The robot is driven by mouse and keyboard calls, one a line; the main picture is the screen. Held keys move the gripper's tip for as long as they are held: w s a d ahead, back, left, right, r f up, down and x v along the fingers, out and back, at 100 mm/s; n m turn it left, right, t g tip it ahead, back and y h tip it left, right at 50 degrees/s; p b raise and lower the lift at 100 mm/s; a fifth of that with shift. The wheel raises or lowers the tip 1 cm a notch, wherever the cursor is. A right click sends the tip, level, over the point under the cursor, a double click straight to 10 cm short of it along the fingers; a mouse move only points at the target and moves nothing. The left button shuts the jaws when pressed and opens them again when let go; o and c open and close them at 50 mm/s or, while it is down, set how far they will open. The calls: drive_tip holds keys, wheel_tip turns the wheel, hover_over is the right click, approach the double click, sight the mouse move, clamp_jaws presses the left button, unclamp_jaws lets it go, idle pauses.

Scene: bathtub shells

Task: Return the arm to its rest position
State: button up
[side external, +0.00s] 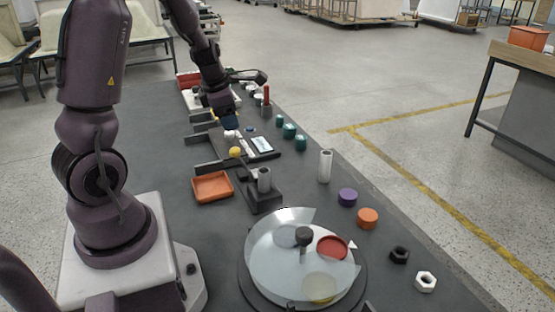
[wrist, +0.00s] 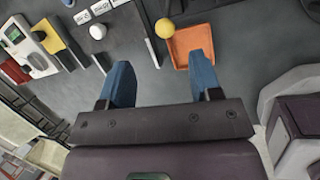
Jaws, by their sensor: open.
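My gripper (side external: 230,122) hangs above the far part of the dark table in the side view. In the wrist view its two blue fingers stand wide apart, with nothing between them (wrist: 162,82). The gripper is open and empty. Below it in the wrist view are a yellow ball (wrist: 164,28) and an orange square tray (wrist: 190,42), both apart from the fingers. The arm reaches out from its pale base over the table.
The table (side external: 300,190) holds a turntable with a clear cover (side external: 270,262), a grey cylinder in a dark block (side external: 264,180), a white cylinder (side external: 325,166), purple (side external: 347,197) and orange (side external: 368,218) round pieces, and two nuts (side external: 400,256). Green pieces (side external: 289,131) stand near the right edge.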

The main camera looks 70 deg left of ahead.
drive_tip(key=s+d+r+m, duration=0.2)
drive_tip(key=d+r+m, duration=0.3)
drive_tip(key=d+m, duration=0.4)
drive_tip(key=s+d+r+m+t+h, duration=0.1)
drive_tip(key=s+d+r+m, duration=0.2)
drive_tip(key=d+m, duration=0.6)
drive_tip(key=s+d+r+m+t+h, duration=0.1)
drive_tip(key=d+r+m, duration=0.6)
drive_tip(key=m, duration=0.8)
drive_tip(key=shift+s+d+r+m, duration=0.15)
drive_tip(key=shift+s+d+m, duration=0.25)
drive_tip(key=shift+s+d, duration=0.45)
